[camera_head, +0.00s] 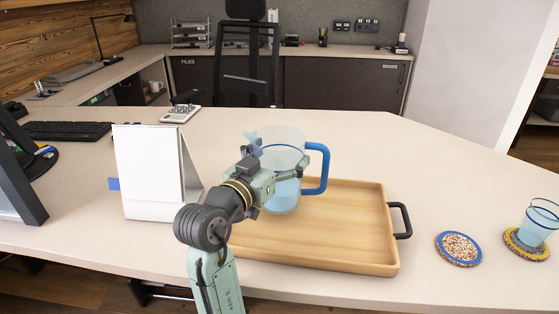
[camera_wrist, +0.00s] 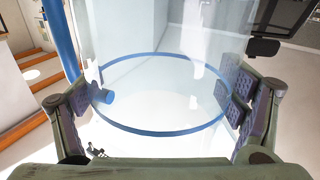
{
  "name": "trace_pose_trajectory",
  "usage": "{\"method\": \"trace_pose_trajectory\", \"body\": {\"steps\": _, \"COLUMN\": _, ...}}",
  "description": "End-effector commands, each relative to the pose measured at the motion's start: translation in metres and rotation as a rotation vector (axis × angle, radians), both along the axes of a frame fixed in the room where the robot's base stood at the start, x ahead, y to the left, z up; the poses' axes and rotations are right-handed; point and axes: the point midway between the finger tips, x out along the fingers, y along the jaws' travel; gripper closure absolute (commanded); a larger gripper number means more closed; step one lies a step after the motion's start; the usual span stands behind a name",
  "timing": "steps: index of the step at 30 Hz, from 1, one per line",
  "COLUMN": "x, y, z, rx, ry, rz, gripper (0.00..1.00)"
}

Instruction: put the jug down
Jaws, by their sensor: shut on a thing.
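The jug (camera_head: 284,142) is translucent with a blue handle (camera_head: 324,168) on its right and pale blue liquid low inside. My gripper (camera_head: 283,168) is shut on the jug's body, which looks upright. The jug also shows in the wrist view (camera_wrist: 150,40), between the two padded fingers, with a blue ring around it. In the head view its base overlaps the back left part of the wooden tray (camera_head: 365,242). I cannot tell whether the base touches the tray or hangs above it. My wrist hides part of the jug's lower left side.
A white desk calendar (camera_head: 150,172) stands close to the left of my arm. A blue-rimmed coaster (camera_head: 458,248) lies right of the tray, and a glass (camera_head: 537,224) stands on another coaster farther right. A calculator (camera_head: 180,114) lies behind. The desk behind the tray is mostly clear.

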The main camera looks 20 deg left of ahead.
Motion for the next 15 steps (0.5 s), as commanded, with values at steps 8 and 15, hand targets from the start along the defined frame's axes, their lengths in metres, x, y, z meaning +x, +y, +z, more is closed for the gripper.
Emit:
{"method": "trace_pose_trajectory", "body": {"steps": 8, "x": -0.001, "y": 0.000, "z": -0.016, "rx": 0.001, "ry": -0.005, "rz": 0.000, "gripper": 0.71}}
{"method": "trace_pose_trajectory", "body": {"steps": 15, "x": -0.001, "y": 0.000, "z": -0.018, "rx": 0.001, "ry": -0.005, "rz": 0.000, "gripper": 0.71}}
